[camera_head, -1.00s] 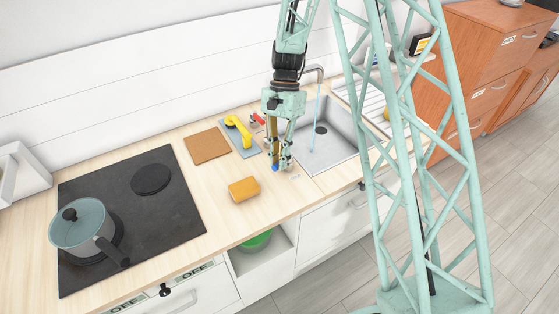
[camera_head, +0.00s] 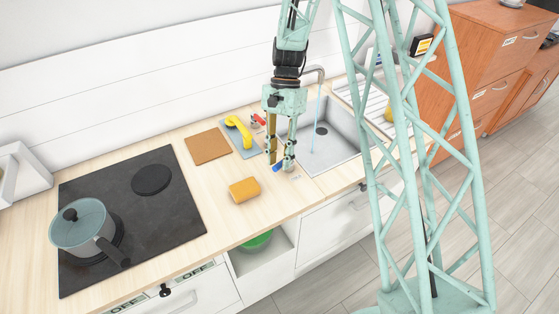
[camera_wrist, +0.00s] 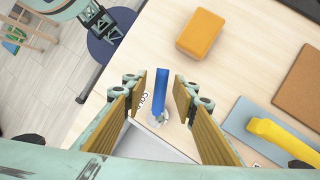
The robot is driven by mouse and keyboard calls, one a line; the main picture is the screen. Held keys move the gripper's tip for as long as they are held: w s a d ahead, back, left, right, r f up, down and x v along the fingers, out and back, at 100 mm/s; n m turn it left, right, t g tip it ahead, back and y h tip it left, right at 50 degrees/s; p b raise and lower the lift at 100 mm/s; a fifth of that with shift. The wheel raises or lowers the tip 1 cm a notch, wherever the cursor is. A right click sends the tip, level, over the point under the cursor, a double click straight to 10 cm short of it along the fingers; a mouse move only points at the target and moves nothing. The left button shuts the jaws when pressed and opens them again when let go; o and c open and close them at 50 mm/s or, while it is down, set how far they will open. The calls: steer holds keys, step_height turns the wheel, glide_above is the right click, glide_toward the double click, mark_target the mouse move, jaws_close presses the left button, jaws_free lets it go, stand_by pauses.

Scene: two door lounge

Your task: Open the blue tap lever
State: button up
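The blue tap lever (camera_wrist: 161,90) stands on a small round base on the counter beside the sink corner, next to a printed label. In the wrist view it appears between my two fingers, with a gap on each side. My gripper (camera_wrist: 160,92) is open and empty. In the head view my gripper (camera_head: 280,161) points down at the counter left of the sink. The blue lever (camera_head: 278,167) shows there at the fingertips, partly hidden by them. A thin blue water stream (camera_head: 316,115) runs from the spout (camera_head: 316,70) into the sink (camera_head: 335,135).
A red lever (camera_head: 257,119) stands behind my gripper. A yellow-handled brush (camera_head: 238,130) on a blue-grey mat, a brown board (camera_head: 208,146) and an orange sponge (camera_head: 244,189) lie to the left. A pot (camera_head: 82,226) stands on the black hob (camera_head: 170,205).

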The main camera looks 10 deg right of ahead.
step_height(320, 180, up, 9)
stand_by(0.6)
stand_by(0.6)
step_height(320, 180, up, 11)
steer(key=n+t+b, duration=0.2)
glide_above(280, 163)
steer(key=s+d, duration=0.2)
steer(key=s, duration=0.4)
steer(key=s+d+r+n+t+h+b, duration=0.1)
steer(key=s+r+n+t+b, duration=0.15)
steer(key=s+r, duration=0.6)
steer(key=s+d+n+t+b, duration=0.1)
steer(key=s+n+t+b, duration=0.1)
steer(key=s, duration=0.9)
steer(key=s+d+r+n+t+h+b, duration=0.1)
steer(key=s+d+n+t, duration=0.1)
steer(key=s, duration=0.9)
steer(key=shift+s+r+n+b, duration=0.15)
steer(key=shift+r+n+b, duration=0.15)
steer(key=shift+n, duration=0.35)
steer(key=shift+c, duration=0.2)
stand_by(0.6)
